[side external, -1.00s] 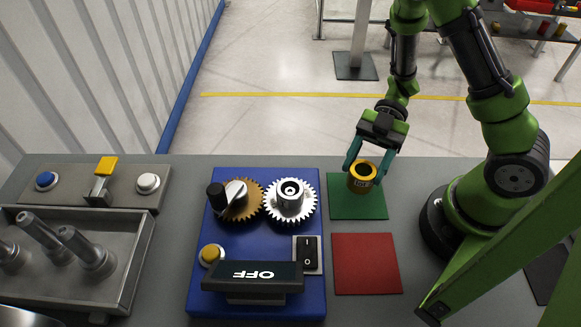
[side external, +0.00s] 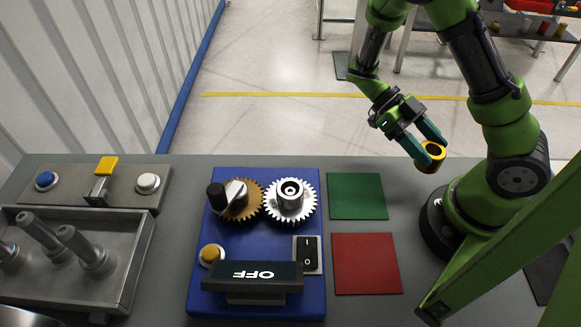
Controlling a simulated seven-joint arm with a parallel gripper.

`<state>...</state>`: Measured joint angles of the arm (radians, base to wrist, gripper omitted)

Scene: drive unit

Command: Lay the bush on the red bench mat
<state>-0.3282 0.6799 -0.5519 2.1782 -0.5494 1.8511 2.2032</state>
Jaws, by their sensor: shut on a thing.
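The bush (side external: 428,163) is a short brass-yellow ring with a dark bore. My gripper (side external: 427,148) is shut on it and holds it in the air, to the right of the green mat (side external: 357,196) and tilted. The red bench mat (side external: 367,264) lies flat and bare on the bench, in front of the green mat and right of the blue drive unit. The green mat is also bare.
The blue drive unit (side external: 221,277) carries a brown gear (side external: 246,199), a white gear (side external: 301,212), a rocker switch (side external: 308,254) and a display reading OFF (side external: 252,275). A metal tray (side external: 122,286) with upright pegs stands at the left. My arm's base is close on the right.

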